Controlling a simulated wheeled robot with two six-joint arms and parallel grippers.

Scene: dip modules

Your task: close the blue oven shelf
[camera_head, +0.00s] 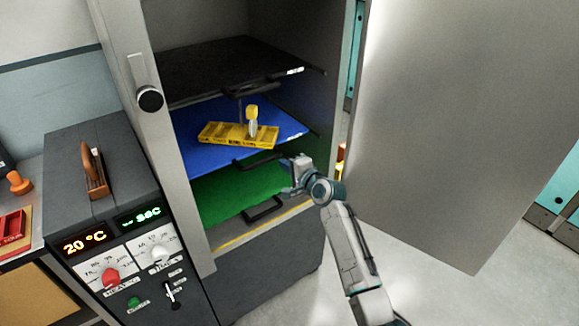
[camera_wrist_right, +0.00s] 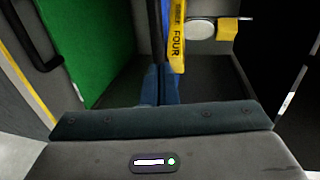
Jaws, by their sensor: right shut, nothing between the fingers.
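The blue oven shelf (camera_head: 196,152) lies between a black shelf above and a green shelf below in the open oven. Its black handle (camera_head: 262,160) is at its front edge. A yellow tray (camera_head: 222,136) with a yellow-topped item (camera_head: 252,117) rests on it. My right gripper (camera_head: 287,178) is shut and empty, just right of and slightly below the blue shelf's handle. I cannot tell whether it touches the shelf. In the right wrist view the blue shelf (camera_wrist_right: 156,35) shows nearly edge-on beside the yellow tray (camera_wrist_right: 177,40). My left gripper is not in view.
The black shelf (camera_head: 215,68) and green shelf (camera_head: 215,192) are close above and below. The large oven door (camera_head: 460,110) stands open at the right. A control panel with dials (camera_head: 125,255) stands left of the oven. Clear floor lies at the lower right.

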